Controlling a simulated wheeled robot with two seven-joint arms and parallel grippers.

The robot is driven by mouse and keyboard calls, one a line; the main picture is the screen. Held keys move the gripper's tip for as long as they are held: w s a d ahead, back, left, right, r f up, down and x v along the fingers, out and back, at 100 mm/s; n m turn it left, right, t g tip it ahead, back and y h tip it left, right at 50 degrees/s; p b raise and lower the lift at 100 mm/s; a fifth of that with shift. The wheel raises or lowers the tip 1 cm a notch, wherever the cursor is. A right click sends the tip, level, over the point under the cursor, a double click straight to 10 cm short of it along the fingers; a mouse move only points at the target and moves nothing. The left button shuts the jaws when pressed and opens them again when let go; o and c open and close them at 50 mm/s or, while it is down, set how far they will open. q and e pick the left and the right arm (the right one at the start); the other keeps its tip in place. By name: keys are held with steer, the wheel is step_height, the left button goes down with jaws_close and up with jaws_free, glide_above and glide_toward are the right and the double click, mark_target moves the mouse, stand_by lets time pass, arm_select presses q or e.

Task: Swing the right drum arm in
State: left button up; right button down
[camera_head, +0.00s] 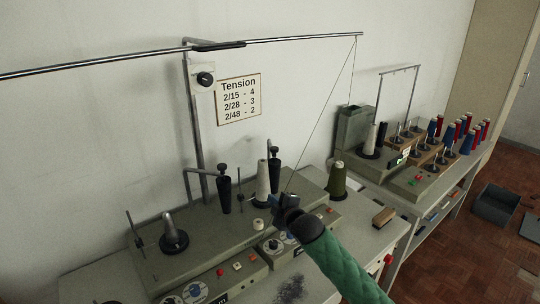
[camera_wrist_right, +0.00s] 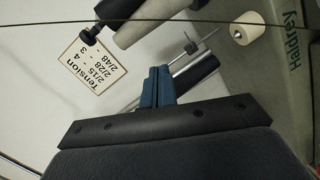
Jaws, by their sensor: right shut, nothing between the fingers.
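In the head view two black tapered drums with knobs on top stand over the grey machine (camera_head: 170,262): a left drum (camera_head: 224,195) on a bent metal arm, and a right drum (camera_head: 273,172) behind a cream cone (camera_head: 262,180). My right gripper (camera_head: 284,203) is just in front of and below the right drum, apart from it as far as I can tell. Its blue fingers (camera_wrist_right: 158,86) are shut and empty in the wrist view. A dark cylinder (camera_wrist_right: 196,74) and a black knob (camera_wrist_right: 91,34) lie beyond the fingertips there. My left gripper is out of view.
A thread runs from the long overhead rod (camera_head: 300,38) down towards my gripper. A tension card (camera_head: 238,99) hangs on the wall. A green cone (camera_head: 338,181) and a wooden block (camera_head: 384,216) are to the right. A second machine (camera_head: 400,170) with several cones stands beyond.

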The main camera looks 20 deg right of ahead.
steer(key=w+d+r+n+t+y, duration=0.1)
steer(key=w+d+r+n+t, duration=0.15)
steer(key=w+r, duration=0.5)
arm_select(q)
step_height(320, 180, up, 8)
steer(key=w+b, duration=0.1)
steer(key=b, duration=0.2)
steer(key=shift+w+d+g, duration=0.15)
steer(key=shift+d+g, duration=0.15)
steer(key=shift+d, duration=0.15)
arm_select(e)
steer(key=r, duration=0.1)
glide_above(271, 165)
steer(key=shift+s+a+r+n, duration=0.2)
steer(key=shift+s+a+n, duration=0.15)
steer(key=shift+n, duration=0.1)
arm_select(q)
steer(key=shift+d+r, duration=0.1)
arm_select(e)
steer(key=shift+d, duration=0.2)
